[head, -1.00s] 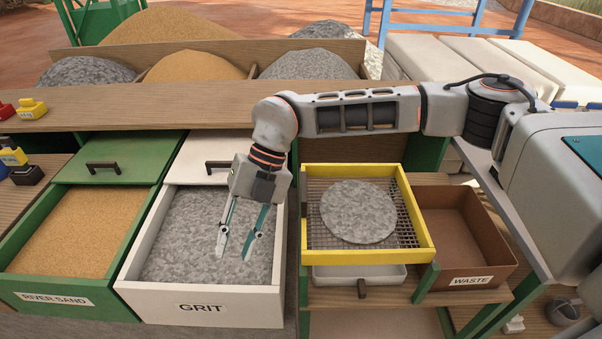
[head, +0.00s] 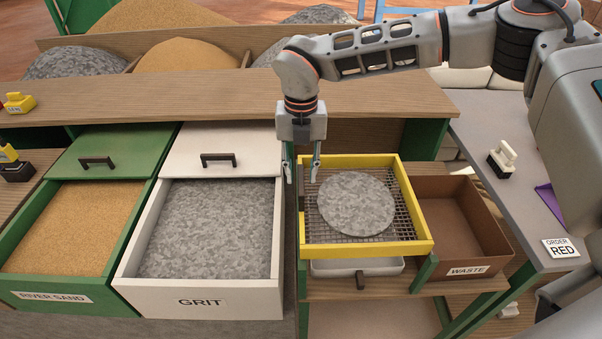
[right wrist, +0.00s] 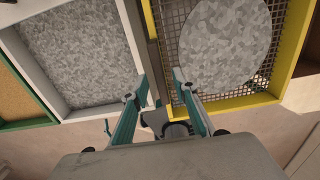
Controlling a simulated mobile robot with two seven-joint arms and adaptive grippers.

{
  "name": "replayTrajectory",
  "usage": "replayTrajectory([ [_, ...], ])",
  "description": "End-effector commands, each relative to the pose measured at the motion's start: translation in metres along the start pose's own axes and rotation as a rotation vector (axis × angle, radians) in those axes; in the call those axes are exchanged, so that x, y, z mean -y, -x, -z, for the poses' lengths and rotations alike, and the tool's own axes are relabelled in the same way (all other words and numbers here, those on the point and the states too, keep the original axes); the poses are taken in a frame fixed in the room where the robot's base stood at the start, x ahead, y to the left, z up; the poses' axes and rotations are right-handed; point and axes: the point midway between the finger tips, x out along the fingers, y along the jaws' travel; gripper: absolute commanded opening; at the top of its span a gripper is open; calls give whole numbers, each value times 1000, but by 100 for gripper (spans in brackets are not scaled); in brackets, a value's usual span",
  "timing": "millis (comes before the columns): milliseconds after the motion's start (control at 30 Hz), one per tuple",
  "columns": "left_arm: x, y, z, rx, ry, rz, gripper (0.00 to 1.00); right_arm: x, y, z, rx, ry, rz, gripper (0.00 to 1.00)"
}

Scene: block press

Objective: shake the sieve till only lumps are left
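The yellow-framed sieve (head: 365,249) stands on a wooden shelf, with a round heap of grey grit (head: 356,204) on its wire mesh. The heap also shows in the right wrist view (right wrist: 225,42), where no separate lumps can be made out. A pale tray (head: 335,268) with a dark handle is under the sieve. My right gripper (head: 302,175) is open, pointing down at the sieve's left back edge. In the right wrist view its fingers (right wrist: 157,88) are apart, near the sieve's left side; I cannot tell whether they touch it. My left gripper is out of view.
An open white grit drawer (head: 205,294) and a green river sand drawer (head: 75,298) are on the left. A brown waste bin (head: 470,258) stands right of the sieve. A wooden ledge (head: 200,98) runs behind. A grey side table (head: 488,125) is at the right.

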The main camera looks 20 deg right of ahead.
Motion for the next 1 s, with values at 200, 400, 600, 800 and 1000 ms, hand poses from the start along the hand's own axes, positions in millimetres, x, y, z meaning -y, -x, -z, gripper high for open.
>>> replayTrajectory([
  [200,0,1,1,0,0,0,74,0,-12,0,0,1,-1,28],
  [400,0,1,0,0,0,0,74,0,-12,0,0,1,-1,28],
  [600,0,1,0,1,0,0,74,0,-12,0,0,1,-1,0],
  [800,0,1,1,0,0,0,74,1,-7,0,-1,-1,-15,0],
  [1000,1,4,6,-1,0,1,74,9,22,0,-3,-5,-113,0],
])
